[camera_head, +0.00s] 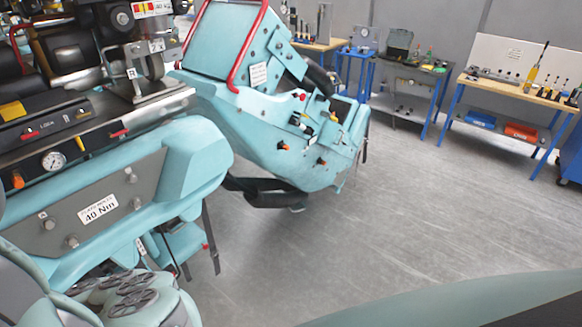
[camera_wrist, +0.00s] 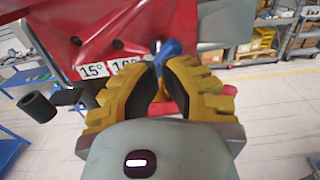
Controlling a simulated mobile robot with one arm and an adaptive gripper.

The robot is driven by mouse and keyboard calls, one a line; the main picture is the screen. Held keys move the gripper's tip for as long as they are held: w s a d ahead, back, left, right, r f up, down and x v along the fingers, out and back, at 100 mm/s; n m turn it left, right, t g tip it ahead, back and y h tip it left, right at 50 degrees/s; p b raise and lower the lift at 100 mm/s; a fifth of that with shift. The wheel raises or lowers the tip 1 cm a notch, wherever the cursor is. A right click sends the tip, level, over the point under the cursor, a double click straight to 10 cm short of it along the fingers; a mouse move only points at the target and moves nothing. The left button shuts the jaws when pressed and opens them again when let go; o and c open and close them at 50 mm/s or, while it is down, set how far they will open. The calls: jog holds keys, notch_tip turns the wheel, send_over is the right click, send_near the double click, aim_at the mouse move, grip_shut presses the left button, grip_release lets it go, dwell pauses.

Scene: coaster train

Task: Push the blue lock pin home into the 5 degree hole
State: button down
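In the wrist view, the blue lock pin (camera_wrist: 168,52) stands at the red plate (camera_wrist: 210,18), with a bit of bright metal beside its head. My gripper (camera_wrist: 160,68) has yellow fingers with dark inner pads. Its fingertips close in on either side of the blue pin and appear to hold it. Dark holes (camera_wrist: 118,44) show in the plate to the left of the pin. A 15° label (camera_wrist: 93,70) sits below them, and a second label (camera_wrist: 124,65) beside it is partly covered by a finger. No 5 degree label is readable, and the pin's seat is hidden.
In the head view, a teal machine (camera_head: 270,110) with red handles fills the left and middle. Grey floor (camera_head: 400,220) lies open to its right. Workbenches (camera_head: 500,90) with tools line the back wall. In the wrist view, a black cylinder (camera_wrist: 37,106) is left of my gripper.

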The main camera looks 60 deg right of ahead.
jog(key=shift+a+b, duration=0.55)
jog(key=shift+a, duration=0.15)
dwell(0.7)
dwell(0.4)
jog(key=d, duration=0.6)
dwell(1.0)
jog(key=shift+s, duration=0.1)
dwell(0.4)
